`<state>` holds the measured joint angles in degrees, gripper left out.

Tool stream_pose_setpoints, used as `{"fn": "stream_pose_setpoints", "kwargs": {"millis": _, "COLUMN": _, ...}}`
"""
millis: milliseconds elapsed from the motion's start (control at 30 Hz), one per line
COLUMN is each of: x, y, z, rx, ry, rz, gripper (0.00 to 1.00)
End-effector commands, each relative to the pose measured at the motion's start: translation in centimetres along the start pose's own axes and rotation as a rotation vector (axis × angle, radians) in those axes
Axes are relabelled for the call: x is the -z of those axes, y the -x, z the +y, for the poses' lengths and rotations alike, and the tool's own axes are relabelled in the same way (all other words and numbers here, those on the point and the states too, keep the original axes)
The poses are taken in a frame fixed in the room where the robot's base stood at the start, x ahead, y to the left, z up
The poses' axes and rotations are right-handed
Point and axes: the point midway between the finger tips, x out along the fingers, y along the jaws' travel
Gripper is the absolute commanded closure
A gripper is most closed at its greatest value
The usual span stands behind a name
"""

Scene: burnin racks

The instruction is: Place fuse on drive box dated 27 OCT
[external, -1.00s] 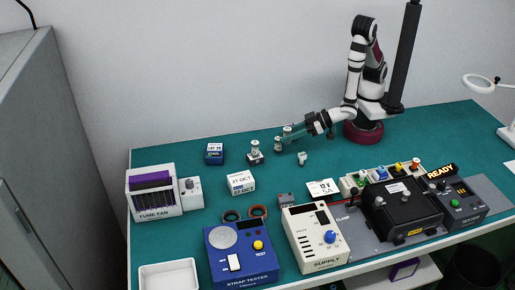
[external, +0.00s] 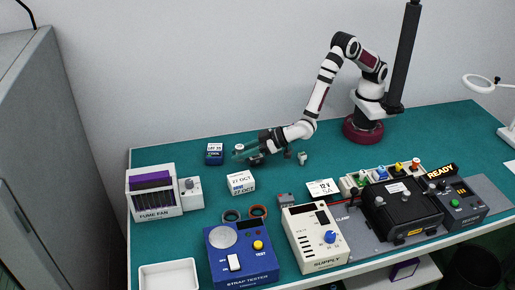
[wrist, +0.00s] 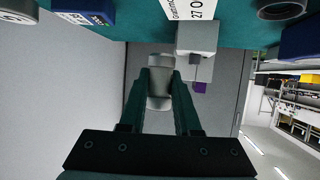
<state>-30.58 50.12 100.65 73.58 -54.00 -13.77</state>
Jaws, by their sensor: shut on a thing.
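My gripper (external: 243,151) is over the back left of the table, pointing left, with its fingers shut on a small pale fuse. In the wrist view the fuse (wrist: 158,82), a grey-white cylinder, sits between the two green fingers (wrist: 160,92). The white drive box (external: 240,182) labelled 27 OCT rests on the table, in front of my gripper in the external view and apart from it. Its label (wrist: 190,8) is partly cut off at the top of the wrist view.
A blue box (external: 214,154) stands just left of my gripper. Another small fuse-like part (external: 302,158) stands to the right. The fume fan (external: 153,192), strap tester (external: 240,262) and supply (external: 316,245) stand further forward. Clear table surrounds the drive box.

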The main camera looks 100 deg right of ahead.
Motion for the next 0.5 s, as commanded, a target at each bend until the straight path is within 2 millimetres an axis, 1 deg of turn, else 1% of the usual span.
{"fn": "stream_pose_setpoints", "kwargs": {"millis": 33, "x": -0.5, "y": -0.2, "z": -1.0, "rx": 0.002, "ry": 0.001, "rz": 0.001, "gripper": 1.00}}
{"fn": "stream_pose_setpoints", "kwargs": {"millis": 133, "x": -1.3, "y": -0.6, "z": -2.1, "rx": 0.000, "ry": 0.001, "rz": 0.000, "gripper": 1.00}}
{"fn": "stream_pose_setpoints", "kwargs": {"millis": 233, "x": -3.2, "y": -1.4, "z": -2.2, "rx": -0.002, "ry": 0.003, "rz": -0.003, "gripper": 1.00}}
{"fn": "stream_pose_setpoints", "kwargs": {"millis": 333, "x": -4.6, "y": -2.1, "z": -2.2, "rx": -0.002, "ry": 0.003, "rz": -0.002, "gripper": 1.00}}
{"fn": "stream_pose_setpoints", "kwargs": {"millis": 500, "x": -4.9, "y": -2.2, "z": -2.2, "rx": -0.001, "ry": -0.001, "rz": 0.000, "gripper": 1.00}}
